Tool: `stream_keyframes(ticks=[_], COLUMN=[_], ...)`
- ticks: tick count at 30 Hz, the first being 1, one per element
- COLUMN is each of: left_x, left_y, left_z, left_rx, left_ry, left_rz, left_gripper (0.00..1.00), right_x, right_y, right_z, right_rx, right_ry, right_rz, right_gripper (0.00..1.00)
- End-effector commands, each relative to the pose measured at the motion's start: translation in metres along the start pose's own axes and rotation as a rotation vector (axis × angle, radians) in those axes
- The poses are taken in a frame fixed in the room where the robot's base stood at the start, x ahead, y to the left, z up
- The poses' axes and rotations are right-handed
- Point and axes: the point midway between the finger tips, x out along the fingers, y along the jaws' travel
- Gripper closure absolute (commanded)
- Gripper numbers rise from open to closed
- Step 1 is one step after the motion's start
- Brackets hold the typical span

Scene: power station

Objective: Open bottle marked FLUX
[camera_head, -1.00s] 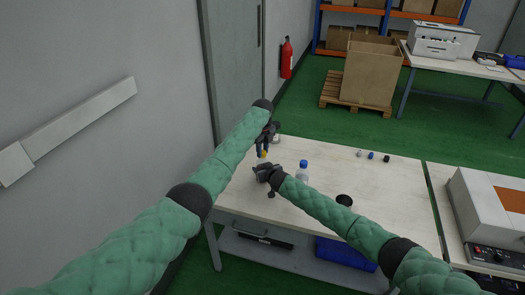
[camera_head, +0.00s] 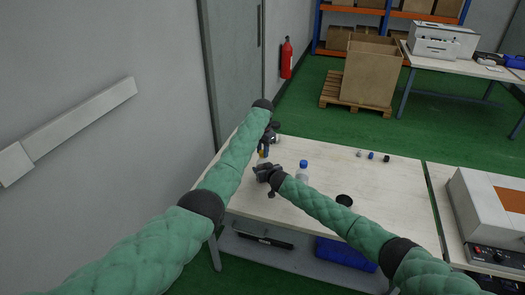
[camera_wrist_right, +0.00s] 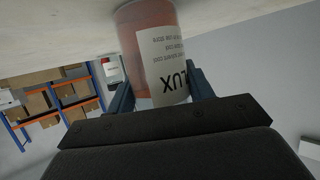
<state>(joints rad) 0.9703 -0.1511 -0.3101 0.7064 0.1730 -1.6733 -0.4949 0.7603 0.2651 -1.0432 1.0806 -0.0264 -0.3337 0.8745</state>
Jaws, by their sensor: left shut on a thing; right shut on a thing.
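The bottle marked FLUX (camera_wrist_right: 150,35) fills the top of the right wrist view, orange-brown with a white label that reads upside down, partly cut off. My right gripper (camera_wrist_right: 155,95) is shut around its body. In the head view my right gripper (camera_head: 264,173) is above the left part of the table, and the bottle there is mostly hidden. My left gripper (camera_head: 265,148) is just above and behind it, shut on a small yellow piece at the bottle's top, which looks like its cap. Whether the cap is apart from the bottle cannot be told.
A clear bottle with a blue cap (camera_head: 303,169) stands close right of my right gripper. A black round object (camera_head: 344,200) lies near the right forearm. Small caps (camera_head: 371,156) lie at the back of the table (camera_head: 400,190). A grey device (camera_head: 490,205) stands at far right.

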Motion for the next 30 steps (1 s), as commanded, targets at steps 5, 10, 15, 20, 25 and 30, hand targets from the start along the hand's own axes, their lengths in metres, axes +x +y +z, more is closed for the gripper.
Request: stream_keyframes(ticks=[5,10,15,20,25,30], left_x=[-0.0008,-0.0012,-0.0018,-0.0021,-0.0026,-0.0029], left_y=[0.001,0.0007,0.0006,0.0002,0.0,-0.0005], left_z=[-0.0013,-0.0014,-0.0017,-0.0016,-0.0018,-0.0017], left_rx=[-0.265,-0.524,-0.781,-1.025,-1.284,-1.544], left_ry=[0.002,0.003,0.003,0.004,0.004,0.005], left_rz=[0.0,0.001,0.0,0.001,0.001,0.002], left_gripper=[1.0,1.0,1.0,1.0,1.0,1.0], right_x=[0.0,0.0,0.0,-0.0001,-0.0001,-0.0001], right_y=[-0.0015,-0.0019,-0.0022,-0.0025,-0.0027,-0.0028], right_z=[0.0008,0.0008,0.0009,0.0009,0.0011,0.0012], right_rx=[-0.001,-0.001,-0.001,-0.001,-0.001,-0.001], right_ry=[0.0,0.0,0.0,0.0,0.0,0.0], right_rz=[-0.002,-0.002,-0.003,-0.003,-0.003,-0.003], right_gripper=[1.0,1.0,1.0,1.0,1.0,1.0])
